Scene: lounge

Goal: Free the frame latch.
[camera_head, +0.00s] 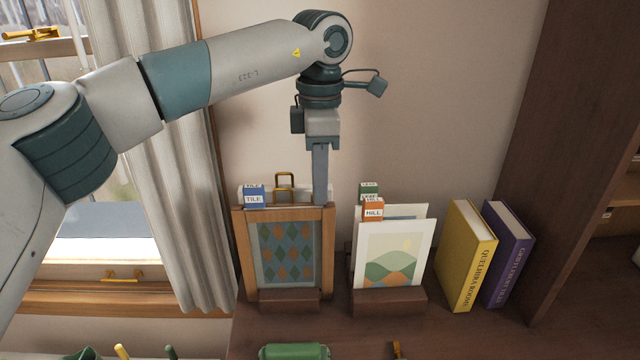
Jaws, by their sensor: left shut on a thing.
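A wooden picture frame (328,250) with a blue, green and brown diamond pattern stands upright in a dark stand (289,300). A blue card marked TILE (254,198) stands at its top left. A brass loop (285,175) rises just behind the top rail, on a pale bar. My left gripper (320,199) points straight down at the right end of the top rail. It is shut on a small part there, which its fingers hide. I cannot make out a latch separately. My right gripper is out of view.
A landscape print (392,260) leans in a second stand (390,302), with an orange MILL card (373,210) above. Yellow (465,255) and purple (508,250) books stand to the right. A green object (295,352) lies at the front. A curtain (160,150) hangs to the left.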

